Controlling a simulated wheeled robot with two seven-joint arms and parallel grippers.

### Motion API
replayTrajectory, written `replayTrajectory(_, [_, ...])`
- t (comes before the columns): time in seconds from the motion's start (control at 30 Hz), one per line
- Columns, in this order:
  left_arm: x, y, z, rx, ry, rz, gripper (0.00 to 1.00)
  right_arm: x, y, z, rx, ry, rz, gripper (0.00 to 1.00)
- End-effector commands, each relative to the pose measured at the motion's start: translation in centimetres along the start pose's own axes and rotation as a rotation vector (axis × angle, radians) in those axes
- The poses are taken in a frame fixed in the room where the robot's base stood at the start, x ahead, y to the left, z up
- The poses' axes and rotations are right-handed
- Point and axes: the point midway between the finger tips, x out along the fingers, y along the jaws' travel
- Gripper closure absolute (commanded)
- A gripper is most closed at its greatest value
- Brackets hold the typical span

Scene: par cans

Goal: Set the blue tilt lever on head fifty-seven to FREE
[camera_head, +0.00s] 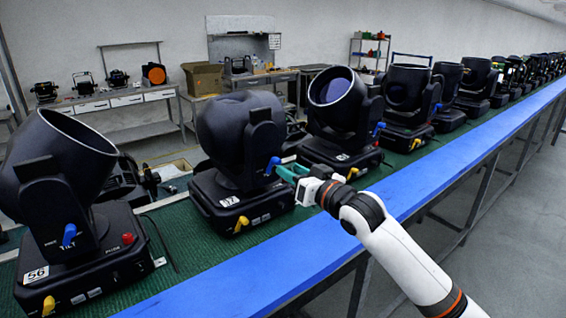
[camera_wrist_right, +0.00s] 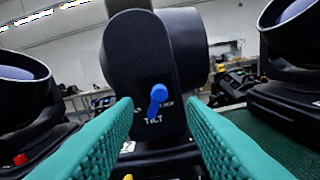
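Head fifty-seven (camera_head: 240,130) is a black moving head on the belt, with a "57" label (camera_head: 229,201) on its base. Its blue tilt lever (camera_head: 272,165) is on the yoke side; in the right wrist view the lever (camera_wrist_right: 157,98) hangs from its pivot with the handle pointing down and slightly left, above the word TILT. Lettering either side of it is partly hidden or too small to read surely. My right gripper (camera_head: 287,172) is open, its green fingers spread either side of the lever in the wrist view, empty. My left gripper is not in view.
Head fifty-six (camera_head: 60,190) stands at left and another head (camera_head: 340,115) at right, close beside fifty-seven. A yellow lever (camera_head: 241,223) sits low on fifty-seven's base. A blue rail (camera_head: 270,275) runs along the green belt's front edge.

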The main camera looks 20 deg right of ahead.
Motion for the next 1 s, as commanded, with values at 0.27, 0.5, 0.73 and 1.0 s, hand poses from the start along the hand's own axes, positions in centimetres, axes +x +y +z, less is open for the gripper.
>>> replayTrajectory(0.27, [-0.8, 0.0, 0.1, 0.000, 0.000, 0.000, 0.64, 3.5, 0.0, 0.1, -0.001, 0.001, 0.000, 0.63])
replayTrajectory(0.5, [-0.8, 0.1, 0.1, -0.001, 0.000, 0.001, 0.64, 4.0, 0.1, -0.1, -0.002, 0.001, 0.000, 0.63])
replayTrajectory(0.73, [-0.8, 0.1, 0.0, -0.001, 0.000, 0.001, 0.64, 3.9, 0.0, -0.1, -0.002, 0.001, 0.000, 0.81])
replayTrajectory(1.0, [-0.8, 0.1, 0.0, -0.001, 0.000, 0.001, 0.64, 3.9, 0.0, -0.1, -0.004, 0.001, 0.000, 1.00])
